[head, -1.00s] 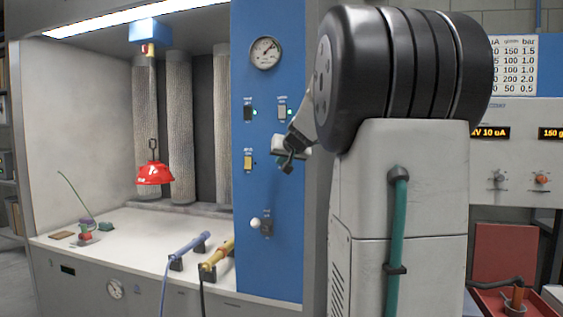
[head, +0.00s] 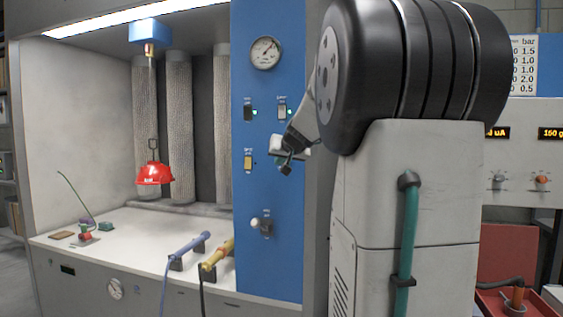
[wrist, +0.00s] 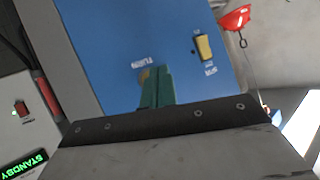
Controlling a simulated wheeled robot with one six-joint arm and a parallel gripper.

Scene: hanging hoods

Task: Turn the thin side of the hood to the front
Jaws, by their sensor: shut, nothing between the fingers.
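The hood is a red, bowl-like shape (head: 155,175) hanging from a thin line under a blue block (head: 150,31) inside the cabinet, left of centre in the head view. A dark wire loop stands on its top. White marking shows on its lower front. It shows in part in the wrist view (wrist: 234,18), at the top right. My gripper (head: 287,168) is in front of the blue panel, well to the right of the hood and apart from it. Its green fingers (wrist: 157,86) are shut and empty in the wrist view.
The blue panel (head: 270,205) carries a gauge, switches and a white knob (head: 256,223). A blue-purple tool (head: 190,243) and a yellow tool (head: 217,256) lie on holders at the bench front. The bench (head: 140,230) below the hood is mostly clear.

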